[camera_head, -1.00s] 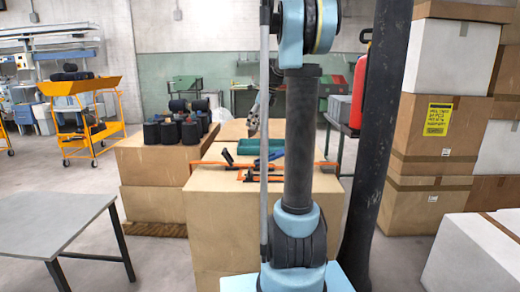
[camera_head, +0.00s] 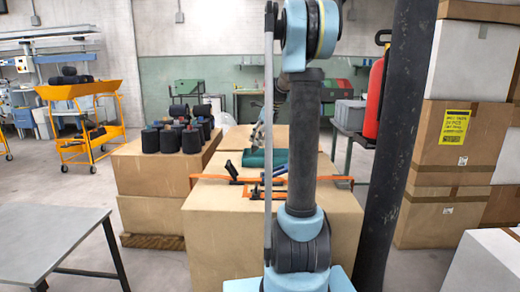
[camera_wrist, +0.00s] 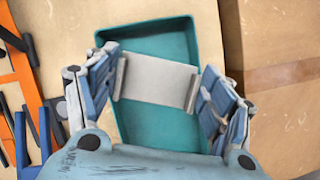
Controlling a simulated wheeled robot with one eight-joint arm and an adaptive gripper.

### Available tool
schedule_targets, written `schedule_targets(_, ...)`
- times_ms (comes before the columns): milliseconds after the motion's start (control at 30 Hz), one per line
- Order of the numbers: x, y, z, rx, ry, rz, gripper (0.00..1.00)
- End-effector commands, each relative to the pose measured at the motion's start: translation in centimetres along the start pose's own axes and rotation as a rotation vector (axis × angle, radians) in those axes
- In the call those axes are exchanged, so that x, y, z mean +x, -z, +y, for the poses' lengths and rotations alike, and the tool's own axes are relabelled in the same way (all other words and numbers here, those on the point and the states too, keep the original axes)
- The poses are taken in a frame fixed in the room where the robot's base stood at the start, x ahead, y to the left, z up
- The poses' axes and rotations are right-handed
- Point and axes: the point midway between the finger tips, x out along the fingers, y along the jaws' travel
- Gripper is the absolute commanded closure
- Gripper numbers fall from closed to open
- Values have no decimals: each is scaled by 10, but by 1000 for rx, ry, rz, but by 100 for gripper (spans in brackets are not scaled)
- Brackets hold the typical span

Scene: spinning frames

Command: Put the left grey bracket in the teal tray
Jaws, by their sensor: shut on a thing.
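The grey bracket (camera_wrist: 157,82) is a flat pale plate between the two fingers of my gripper (camera_wrist: 156,84) in the wrist view. My gripper is shut on it at its two ends. The teal tray (camera_wrist: 165,32) lies below, and the bracket appears over its inside. How high it is above the tray floor I cannot tell. In the head view the tray (camera_head: 254,158) shows on the cardboard box top, partly hidden by my arm, with my gripper (camera_head: 257,137) small above it.
An orange frame (camera_head: 210,177) with dark and blue parts lies on the box in front of the tray; it also shows left in the wrist view (camera_wrist: 22,95). Black spools (camera_head: 170,138) stand on boxes to the left. A dark post (camera_head: 385,160) stands at right.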

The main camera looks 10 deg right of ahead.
Motion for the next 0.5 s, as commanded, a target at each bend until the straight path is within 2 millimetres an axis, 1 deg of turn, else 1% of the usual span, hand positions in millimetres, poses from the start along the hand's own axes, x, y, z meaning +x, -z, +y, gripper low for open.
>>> schedule_targets(167,12,4,1,-1,0,0,50)
schedule_targets(333,34,12,1,-2,-1,0,50)
schedule_targets(400,39,15,1,-2,0,0,50)
schedule_targets(500,41,16,1,-2,0,0,50)
